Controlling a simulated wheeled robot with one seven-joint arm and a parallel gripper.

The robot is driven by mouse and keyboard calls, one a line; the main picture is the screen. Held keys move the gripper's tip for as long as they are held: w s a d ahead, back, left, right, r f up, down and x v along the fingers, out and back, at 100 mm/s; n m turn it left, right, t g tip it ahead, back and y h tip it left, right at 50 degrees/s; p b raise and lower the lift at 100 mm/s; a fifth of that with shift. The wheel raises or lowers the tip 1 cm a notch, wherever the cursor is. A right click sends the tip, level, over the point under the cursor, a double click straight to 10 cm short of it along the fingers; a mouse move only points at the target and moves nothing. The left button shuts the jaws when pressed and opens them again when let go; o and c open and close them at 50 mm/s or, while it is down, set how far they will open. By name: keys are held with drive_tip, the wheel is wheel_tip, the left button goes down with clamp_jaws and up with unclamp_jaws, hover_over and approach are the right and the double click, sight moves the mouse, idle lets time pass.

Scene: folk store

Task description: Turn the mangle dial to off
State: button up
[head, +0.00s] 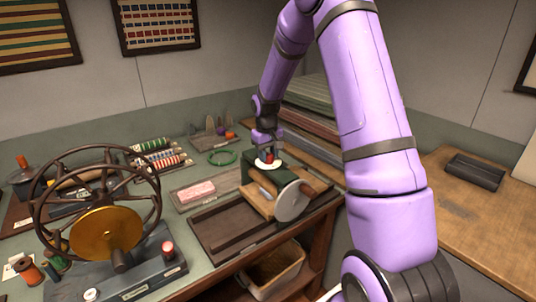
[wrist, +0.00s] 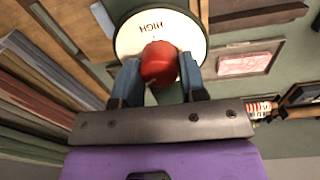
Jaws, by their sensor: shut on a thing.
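The mangle (head: 258,190) stands on the bench, a green housing with a wooden board and a pale grey disc on its right side. Its dial has a white round face (wrist: 192,35) with the word HIGH on it, upside down in the wrist view. The red knob (wrist: 159,63) sits over the face, and also shows in the head view (head: 272,161). My gripper (wrist: 160,75) is shut on the red knob, with a blue finger on each side. The fingers hide part of the dial face, and no off mark can be made out.
A large dark wheel with a brass disc (head: 106,233) stands at the left. A pink block in a tray (head: 196,191) lies left of the mangle. Stacked folded cloths (head: 306,105) lie behind it. A basket (head: 272,272) is below the bench.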

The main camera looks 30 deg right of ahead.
sight(268, 155)
drive_tip(key=n, duration=0.6)
drive_tip(key=shift+n, duration=0.3)
drive_tip(key=n, duration=0.5)
drive_tip(key=shift+t, duration=0.3)
drive_tip(key=shift+n, duration=0.4)
drive_tip(key=o, duration=0.9)
drive_tip(key=shift+r, duration=0.1)
drive_tip(key=r, duration=1)
drive_tip(key=shift+s+a+r, duration=0.1)
drive_tip(key=shift+s+r, duration=0.15)
drive_tip(key=shift+r, duration=0.05)
drive_tip(key=shift+a+r, duration=0.1)
